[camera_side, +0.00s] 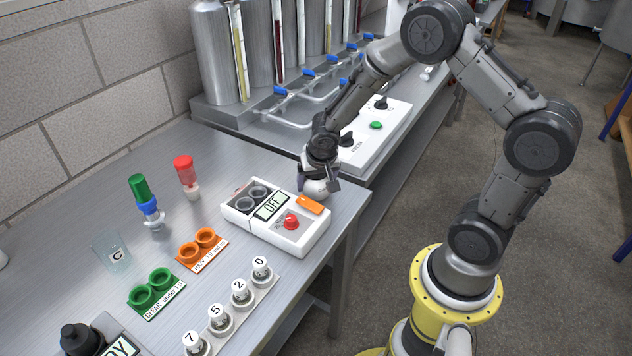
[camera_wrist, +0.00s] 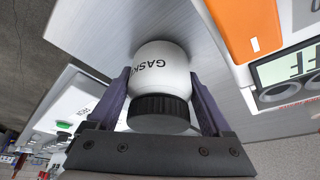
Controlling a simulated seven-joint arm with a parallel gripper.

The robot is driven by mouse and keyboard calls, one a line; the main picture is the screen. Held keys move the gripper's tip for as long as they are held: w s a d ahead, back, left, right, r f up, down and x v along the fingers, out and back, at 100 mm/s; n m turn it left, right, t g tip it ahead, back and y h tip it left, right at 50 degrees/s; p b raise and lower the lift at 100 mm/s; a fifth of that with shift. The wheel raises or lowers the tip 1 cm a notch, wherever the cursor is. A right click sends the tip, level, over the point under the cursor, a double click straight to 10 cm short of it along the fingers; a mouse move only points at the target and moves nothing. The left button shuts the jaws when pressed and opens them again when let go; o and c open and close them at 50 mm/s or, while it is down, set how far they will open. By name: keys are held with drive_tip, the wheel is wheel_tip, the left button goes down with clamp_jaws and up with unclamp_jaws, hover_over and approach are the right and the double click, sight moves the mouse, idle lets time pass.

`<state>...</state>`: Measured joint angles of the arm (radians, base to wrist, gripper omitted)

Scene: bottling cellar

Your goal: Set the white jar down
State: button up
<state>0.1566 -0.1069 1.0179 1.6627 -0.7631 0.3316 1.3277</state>
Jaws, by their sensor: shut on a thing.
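The white jar (camera_wrist: 158,66) has a black ribbed lid and dark lettering that reads "GASK", partly cut off. My gripper (camera_wrist: 160,100) is shut on it, one purple-grey finger on each side. In the side view the jar (camera_side: 314,188) is just under my gripper (camera_side: 319,176), by the right edge of the steel bench and behind the white meter. Its side is partly hidden by the fingers there. I cannot tell whether its base touches the bench.
The white meter (camera_side: 262,236) with an "OFF" display, red knob and orange piece (camera_side: 309,204) is very close to the jar. A white control box (camera_side: 376,148) stands behind. Capped vials, green holders (camera_side: 156,292) and orange holders (camera_side: 203,250) are further left.

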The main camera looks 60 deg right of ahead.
drive_tip(key=shift+f, duration=0.15)
drive_tip(key=o, duration=1.3)
drive_tip(key=shift+r, duration=0.45)
drive_tip(key=s+a+r+n, duration=0.1)
drive_tip(key=s+a+r, duration=0.15)
drive_tip(key=r, duration=0.35)
drive_tip(key=s+a+r+n+t, duration=0.1)
drive_tip(key=s+r, duration=0.3)
drive_tip(key=r, duration=0.2)
drive_tip(key=s+a+r+n, duration=0.1)
drive_tip(key=s+a+r, duration=0.15)
drive_tip(key=r, duration=0.35)
drive_tip(key=s+a+r+n+y, duration=0.1)
drive_tip(key=s+a+r+n, duration=0.1)
drive_tip(key=s, duration=0.4)
drive_tip(key=s+a+r+n+t+y, duration=0.1)
drive_tip(key=s+a+r+n+y, duration=0.1)
drive_tip(key=s, duration=0.4)
drive_tip(key=shift+s+a+r+n, duration=0.25)
drive_tip(key=shift+a+n, duration=0.25)
drive_tip(key=shift+n, duration=0.5)
